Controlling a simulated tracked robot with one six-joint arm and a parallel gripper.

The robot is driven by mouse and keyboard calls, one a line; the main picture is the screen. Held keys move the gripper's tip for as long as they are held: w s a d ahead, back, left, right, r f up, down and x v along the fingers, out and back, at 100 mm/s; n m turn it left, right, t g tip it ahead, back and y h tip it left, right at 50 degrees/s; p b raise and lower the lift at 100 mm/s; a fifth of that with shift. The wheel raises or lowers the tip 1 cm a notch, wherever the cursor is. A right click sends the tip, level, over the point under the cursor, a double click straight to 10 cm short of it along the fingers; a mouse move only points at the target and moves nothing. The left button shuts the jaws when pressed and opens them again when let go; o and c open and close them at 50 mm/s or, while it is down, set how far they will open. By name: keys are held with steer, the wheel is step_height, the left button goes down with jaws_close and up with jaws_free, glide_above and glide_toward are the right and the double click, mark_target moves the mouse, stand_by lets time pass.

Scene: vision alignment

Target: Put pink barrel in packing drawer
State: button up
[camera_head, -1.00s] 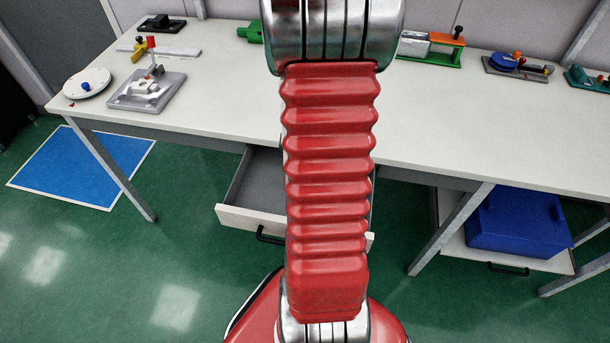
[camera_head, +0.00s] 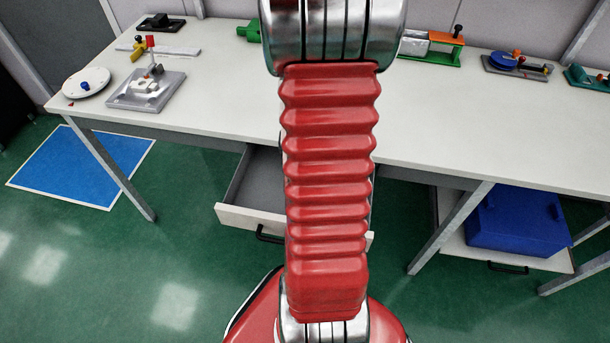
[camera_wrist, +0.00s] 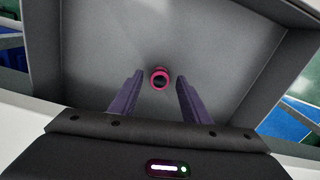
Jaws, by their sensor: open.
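The pink barrel (camera_wrist: 160,78) appears in the wrist view as a small pink ring with a dark centre. It is inside the outline of the grey-floored drawer (camera_wrist: 225,50), between and just beyond my fingertips. I cannot tell whether it rests on the drawer floor. My gripper (camera_wrist: 160,84) is open, with a gap between each dark finger and the barrel. In the head view the open drawer (camera_head: 248,217) is under the table, partly behind my red arm. The barrel and gripper are hidden there.
The white table (camera_head: 220,85) holds several fixtures, including a round white plate (camera_head: 86,83) and a grey fixture with a red knob (camera_head: 150,85). A second drawer (camera_head: 500,253) at right holds a blue box (camera_head: 520,220). A blue mat (camera_head: 82,165) lies on the green floor.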

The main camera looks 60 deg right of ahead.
step_height(320, 180, up, 12)
steer(key=shift+f, duration=0.2)
stand_by(0.9)
steer(key=w+a+r+n+t+h, duration=0.1)
steer(key=w+a+r+n, duration=0.25)
steer(key=a, duration=0.35)
steer(key=w+a+r+n+t, duration=0.1)
steer(key=w+a+r+n, duration=0.15)
steer(key=a+r, duration=0.4)
steer(key=s+a+r+n+t, duration=0.1)
steer(key=a+n, duration=0.1)
steer(key=a, duration=0.7)
steer(key=s+a+r+n+t+y, duration=0.1)
steer(key=s+a+r+n+t, duration=0.1)
steer(key=a, duration=0.7)
steer(key=shift+r+n+t, duration=0.3)
steer(key=shift+n, duration=0.5)
steer(key=shift+c, duration=0.3)
